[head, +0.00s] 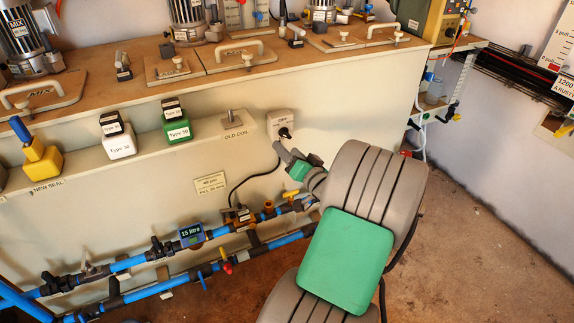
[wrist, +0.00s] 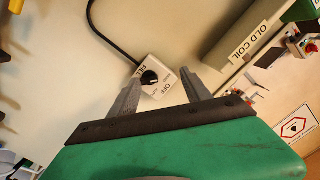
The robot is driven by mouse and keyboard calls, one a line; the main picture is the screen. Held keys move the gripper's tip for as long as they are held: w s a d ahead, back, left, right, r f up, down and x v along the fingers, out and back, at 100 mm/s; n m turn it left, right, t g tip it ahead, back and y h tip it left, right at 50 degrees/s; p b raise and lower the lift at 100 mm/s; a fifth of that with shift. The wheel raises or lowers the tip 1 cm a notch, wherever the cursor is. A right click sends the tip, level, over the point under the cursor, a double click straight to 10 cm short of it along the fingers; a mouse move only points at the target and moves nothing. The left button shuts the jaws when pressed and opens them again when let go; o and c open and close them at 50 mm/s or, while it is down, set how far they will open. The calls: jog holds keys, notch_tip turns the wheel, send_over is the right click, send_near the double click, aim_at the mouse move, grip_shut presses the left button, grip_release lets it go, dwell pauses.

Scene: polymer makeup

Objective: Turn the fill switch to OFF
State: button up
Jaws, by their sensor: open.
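The fill switch is a pale box with a black rotary knob, on the front wall of the bench below the top in the head view (head: 281,122). In the wrist view the switch box (wrist: 160,72) lies ahead between my fingers, its black knob (wrist: 149,77) nearer the left finger. FILL and OFF are lettered on its face; which mark the knob points to I cannot tell. My gripper (wrist: 161,77) is open and empty, its fingers pointing at the switch. In the head view my gripper (head: 283,152) is just below the box, partly hiding the lower part of it.
A black cable (wrist: 108,32) runs from the switch box. The OLD COIL ledge (head: 233,123) is left of the switch, with white and green containers (head: 177,125) farther along. Blue pipes (head: 150,260) with valves run low along the wall. Open floor (head: 460,240) lies to the right.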

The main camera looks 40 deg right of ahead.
aim_at(287, 137)
jog(key=shift+m+h, duration=0.6)
jog(key=shift+h, duration=0.1)
jog(key=w+d, duration=0.1)
jog(key=w, duration=0.1)
jog(key=w+d, duration=0.2)
jog(key=w+d+b, duration=0.1)
jog(key=shift+w+d+f, duration=0.25)
jog(key=shift+w+d, duration=0.1)
jog(key=shift+w, duration=0.05)
jog(key=shift+c, duration=0.5)
grip_shut()
jog(key=shift+a, duration=0.1)
